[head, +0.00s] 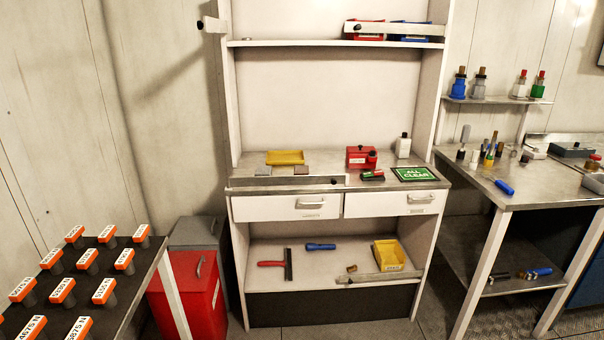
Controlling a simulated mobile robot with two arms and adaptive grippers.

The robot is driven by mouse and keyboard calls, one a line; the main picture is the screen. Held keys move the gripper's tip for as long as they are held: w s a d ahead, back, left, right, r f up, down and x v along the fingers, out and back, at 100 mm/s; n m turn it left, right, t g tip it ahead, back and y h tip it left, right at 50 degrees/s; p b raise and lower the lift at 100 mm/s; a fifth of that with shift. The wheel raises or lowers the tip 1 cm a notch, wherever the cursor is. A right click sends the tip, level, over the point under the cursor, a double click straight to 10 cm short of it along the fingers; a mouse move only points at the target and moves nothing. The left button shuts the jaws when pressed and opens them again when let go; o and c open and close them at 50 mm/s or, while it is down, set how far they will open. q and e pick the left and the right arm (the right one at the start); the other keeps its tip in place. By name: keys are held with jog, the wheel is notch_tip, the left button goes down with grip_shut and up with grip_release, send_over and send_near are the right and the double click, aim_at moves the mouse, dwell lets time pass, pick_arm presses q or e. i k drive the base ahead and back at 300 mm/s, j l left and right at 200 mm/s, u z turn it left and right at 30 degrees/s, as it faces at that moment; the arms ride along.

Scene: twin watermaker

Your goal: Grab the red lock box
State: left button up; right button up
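The red lock box (359,157) stands on the steel counter of the white workbench, right of the middle. It is a small red box with a dark knob or handle on top. A small red item (372,159) sits against its right front side; I cannot tell whether it is part of the box. Neither of my grippers shows in the head view.
Near the box are a dark green item (372,176), a green "ALL CLEAR" sign (415,174), a white bottle (404,146) and a yellow tray (285,157). A low rail (285,181) edges the counter's left front. Red and blue bins (367,30) sit on the upper shelf.

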aim_at(353, 160)
jog(key=i+l, duration=0.2)
jog(key=i, duration=0.35)
jog(key=i+l, duration=0.2)
jog(key=i, duration=0.35)
jog(key=i+l, duration=0.25)
jog(key=i, duration=0.3)
